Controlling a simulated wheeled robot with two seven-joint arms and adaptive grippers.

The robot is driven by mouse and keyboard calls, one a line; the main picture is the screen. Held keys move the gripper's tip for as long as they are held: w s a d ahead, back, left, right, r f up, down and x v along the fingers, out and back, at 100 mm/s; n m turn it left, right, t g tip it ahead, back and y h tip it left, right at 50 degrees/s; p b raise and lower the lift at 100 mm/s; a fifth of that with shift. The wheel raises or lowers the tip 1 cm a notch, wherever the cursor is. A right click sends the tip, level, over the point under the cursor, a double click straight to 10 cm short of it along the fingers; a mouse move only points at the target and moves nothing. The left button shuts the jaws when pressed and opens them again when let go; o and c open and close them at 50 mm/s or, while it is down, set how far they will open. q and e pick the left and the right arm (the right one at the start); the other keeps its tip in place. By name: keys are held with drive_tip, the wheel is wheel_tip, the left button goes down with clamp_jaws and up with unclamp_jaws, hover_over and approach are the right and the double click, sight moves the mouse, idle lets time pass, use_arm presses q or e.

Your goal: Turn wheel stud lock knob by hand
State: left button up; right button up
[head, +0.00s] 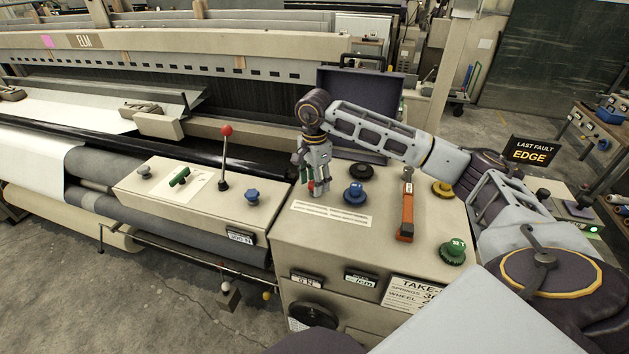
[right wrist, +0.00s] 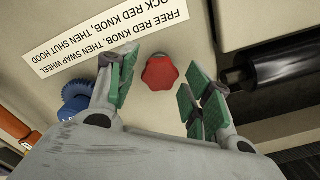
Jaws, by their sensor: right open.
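The red lobed knob (right wrist: 160,73) is the wheel stud lock knob named on the label beside it. In the right wrist view it sits on the beige panel between the green-padded fingers of my right gripper (right wrist: 162,96). The fingers are spread, with visible gaps on both sides of the knob, so they do not grip it. In the head view my right gripper (head: 318,186) points down at the panel's left rear part and hides most of the knob; only a bit of red shows between the fingers. My left gripper is not in view.
A blue knob (head: 356,193) stands just right of the gripper, with a black knob (head: 361,171) behind it. An orange-handled lever (head: 406,215), a yellow knob (head: 442,189) and a green knob (head: 453,251) are farther right. A red-balled lever (head: 225,155) rises on the left panel.

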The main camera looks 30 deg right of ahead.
drive_tip(key=shift+r, duration=0.15)
drive_tip(key=shift+r+p, duration=0.6)
drive_tip(key=shift+r, duration=0.3)
